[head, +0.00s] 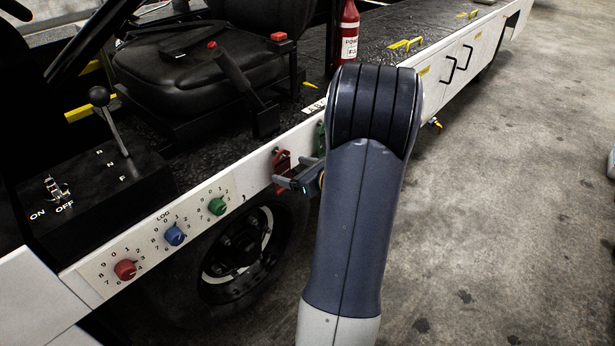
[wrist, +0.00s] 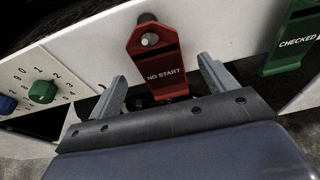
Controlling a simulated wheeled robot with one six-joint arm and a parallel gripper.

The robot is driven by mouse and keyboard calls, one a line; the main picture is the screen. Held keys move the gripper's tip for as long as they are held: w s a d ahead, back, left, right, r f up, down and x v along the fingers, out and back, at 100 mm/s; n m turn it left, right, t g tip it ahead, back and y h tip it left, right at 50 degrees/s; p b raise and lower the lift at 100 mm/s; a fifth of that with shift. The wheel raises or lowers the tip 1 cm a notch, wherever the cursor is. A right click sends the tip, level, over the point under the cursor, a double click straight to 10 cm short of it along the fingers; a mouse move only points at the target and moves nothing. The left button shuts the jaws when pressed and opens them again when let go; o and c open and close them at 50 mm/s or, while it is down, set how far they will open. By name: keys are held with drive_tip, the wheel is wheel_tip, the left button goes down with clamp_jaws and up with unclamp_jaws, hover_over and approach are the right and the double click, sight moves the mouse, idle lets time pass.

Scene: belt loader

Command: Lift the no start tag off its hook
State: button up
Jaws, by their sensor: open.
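The no start tag is a red plate with white lettering (wrist: 165,76), hanging on a metal peg hook (wrist: 150,40) on the white side panel in the wrist view. In the head view the red tag (head: 281,171) is partly covered by my gripper. My gripper (wrist: 160,88) is open, with one finger to the left and one to the right of the tag's lower part. I see a gap between the tag and each finger. In the head view my gripper (head: 294,184) is at the panel, partly hidden by my arm.
A green tag reading CHECKED (wrist: 293,42) hangs to the right, close to the right finger. Green (head: 217,206), blue (head: 174,234) and red (head: 126,270) dials sit on the panel to the left. A wheel (head: 241,252) is below. Open floor lies to the right.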

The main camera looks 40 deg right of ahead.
sight(283, 165)
drive_tip(key=shift+x, duration=1.65)
drive_tip(key=c, duration=1.1)
drive_tip(key=shift+o, duration=0.2)
drive_tip(key=shift+r, duration=0.1)
drive_tip(key=shift+r, duration=0.1)
drive_tip(key=shift+r, duration=0.2)
drive_tip(key=shift+s, duration=0.2)
drive_tip(key=shift+s+d+r, duration=0.1)
drive_tip(key=shift+s+r, duration=0.1)
drive_tip(key=shift+s, duration=0.5)
